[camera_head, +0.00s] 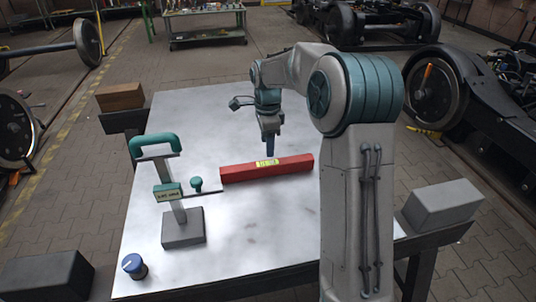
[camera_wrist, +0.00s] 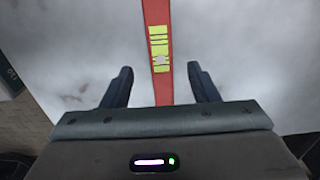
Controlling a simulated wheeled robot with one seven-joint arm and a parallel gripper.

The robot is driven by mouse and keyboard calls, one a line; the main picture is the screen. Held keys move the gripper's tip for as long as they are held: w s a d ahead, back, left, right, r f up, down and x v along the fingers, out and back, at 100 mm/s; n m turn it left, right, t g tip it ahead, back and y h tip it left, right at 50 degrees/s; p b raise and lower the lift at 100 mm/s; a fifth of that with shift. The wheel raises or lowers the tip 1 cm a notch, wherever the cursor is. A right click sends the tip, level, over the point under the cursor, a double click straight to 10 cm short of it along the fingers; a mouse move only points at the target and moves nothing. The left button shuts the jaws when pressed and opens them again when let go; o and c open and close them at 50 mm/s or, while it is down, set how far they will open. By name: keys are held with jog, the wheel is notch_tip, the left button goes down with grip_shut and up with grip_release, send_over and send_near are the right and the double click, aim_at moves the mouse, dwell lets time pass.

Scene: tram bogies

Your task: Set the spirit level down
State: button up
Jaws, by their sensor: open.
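The spirit level is a long red bar (camera_head: 290,168) with a yellow-green vial window, lying flat on the pale metal table (camera_head: 260,225) in the head view. It also shows in the wrist view (camera_wrist: 156,20), running away from me between my fingers. My gripper (camera_head: 270,150) is over the bar near its vial in the head view. In the wrist view its two dark fingers (camera_wrist: 160,85) are apart, one on each side of the bar, with a gap on both sides. I cannot tell the exact height of the fingertips above the table.
A gauge stand with a green handle (camera_head: 155,143) and grey base stands left of the level. A blue-topped knob (camera_head: 133,265) sits at the table's front left. A brown block (camera_head: 120,97) and grey block (camera_head: 443,203) lie beside the table. The table's front middle is clear.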

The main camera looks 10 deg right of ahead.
jog(key=s+r+n+t, duration=0.1)
jog(key=s+r+n, duration=0.2)
jog(key=s+n, duration=0.35)
jog(key=s+r+n, duration=0.3)
jog(key=s+r, duration=0.1)
jog(key=s, duration=0.5)
jog(key=s+f+n+t, duration=0.1)
jog(key=s+f+n, duration=0.2)
jog(key=s+n, duration=0.5)
jog(key=s, duration=0.7)
jog(key=shift+f, duration=0.35)
